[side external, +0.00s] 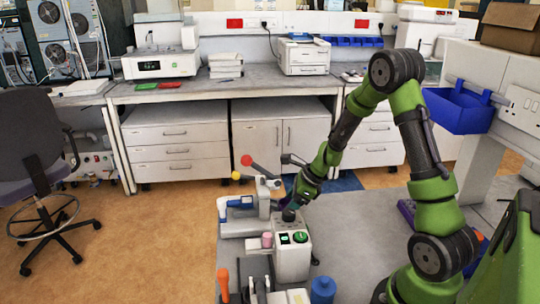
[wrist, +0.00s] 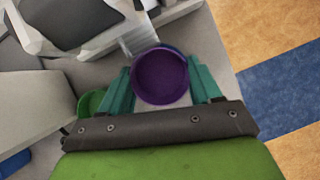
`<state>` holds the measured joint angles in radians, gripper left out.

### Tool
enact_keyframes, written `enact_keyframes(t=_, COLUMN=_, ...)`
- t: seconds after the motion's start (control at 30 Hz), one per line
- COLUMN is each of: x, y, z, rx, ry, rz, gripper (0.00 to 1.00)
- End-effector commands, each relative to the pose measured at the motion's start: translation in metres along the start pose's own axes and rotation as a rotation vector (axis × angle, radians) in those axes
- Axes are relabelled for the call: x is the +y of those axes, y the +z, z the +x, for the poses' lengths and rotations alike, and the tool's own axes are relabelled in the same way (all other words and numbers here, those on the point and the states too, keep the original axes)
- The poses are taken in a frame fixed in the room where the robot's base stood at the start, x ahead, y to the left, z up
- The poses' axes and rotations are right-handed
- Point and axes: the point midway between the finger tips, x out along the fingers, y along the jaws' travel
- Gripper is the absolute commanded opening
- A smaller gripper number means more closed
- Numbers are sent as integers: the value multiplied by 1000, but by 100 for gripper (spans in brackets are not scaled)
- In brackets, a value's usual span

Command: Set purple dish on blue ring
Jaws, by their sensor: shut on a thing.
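The purple dish (wrist: 160,77) is round and shows from above in the wrist view. My gripper (wrist: 162,84) has teal fingers on both sides of it and is shut on it. In the side view my gripper (side external: 294,202) is low, just above and behind the white device with the green knob; the dish cannot be made out there. A blue patch (wrist: 14,163) shows at the lower left of the wrist view, cut off by the edge.
The white device (side external: 292,262) stands close in front of my gripper. A blue-handled instrument (side external: 238,201) is to its left. A blue cylinder (side external: 322,289) stands at the front. A green round thing (wrist: 90,103) lies left of my fingers. Bare grey bench (side external: 350,235) lies to the right.

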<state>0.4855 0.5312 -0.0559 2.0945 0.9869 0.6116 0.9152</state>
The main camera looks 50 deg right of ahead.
Motion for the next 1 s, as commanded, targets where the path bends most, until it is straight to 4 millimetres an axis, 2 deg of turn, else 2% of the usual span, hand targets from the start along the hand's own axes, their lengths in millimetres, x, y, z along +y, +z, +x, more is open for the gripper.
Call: enact_keyframes(t=1.0, x=2, y=-4, z=5, rx=1, ry=2, rz=-1, gripper=7)
